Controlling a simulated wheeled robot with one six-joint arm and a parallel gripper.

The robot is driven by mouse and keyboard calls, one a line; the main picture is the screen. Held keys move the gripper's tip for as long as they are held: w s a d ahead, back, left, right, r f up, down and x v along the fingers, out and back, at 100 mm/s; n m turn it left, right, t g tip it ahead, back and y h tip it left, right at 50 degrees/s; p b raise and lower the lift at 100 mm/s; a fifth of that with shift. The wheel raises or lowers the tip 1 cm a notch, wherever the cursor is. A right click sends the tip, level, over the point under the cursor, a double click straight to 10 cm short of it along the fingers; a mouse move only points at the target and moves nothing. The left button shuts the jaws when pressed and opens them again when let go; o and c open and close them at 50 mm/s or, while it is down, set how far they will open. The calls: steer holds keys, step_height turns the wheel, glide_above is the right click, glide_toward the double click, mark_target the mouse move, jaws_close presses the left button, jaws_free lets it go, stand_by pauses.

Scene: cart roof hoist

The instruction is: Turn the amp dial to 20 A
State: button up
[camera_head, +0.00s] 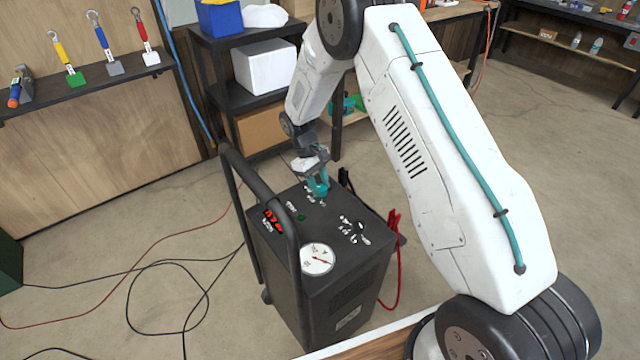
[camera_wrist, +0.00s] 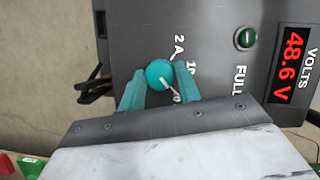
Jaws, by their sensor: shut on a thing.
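The amp dial (camera_wrist: 160,73) is a round teal knob with a white pointer mark, on the top panel of a dark grey charger cart (camera_head: 330,215). White labels surround it: "2A" reads clearly, a "10" is partly visible and another label is partly covered by the right finger. The pointer lies on the lower right of the knob in the wrist view; which label it meets I cannot tell. My gripper (camera_wrist: 161,90) has its teal fingers shut on the dial, one on each side. In the head view my gripper (camera_head: 318,187) covers the dial.
The cart carries a round gauge (camera_head: 317,259) and a black handle (camera_head: 262,185). Red clamps (camera_head: 394,222) hang at its right. Cables (camera_head: 165,265) lie on the floor at left.

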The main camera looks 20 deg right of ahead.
steer(key=shift+w, duration=0.1)
stand_by(0.3)
steer(key=o, duration=1)
steer(key=v, duration=0.8)
steer(key=shift+f, duration=0.1)
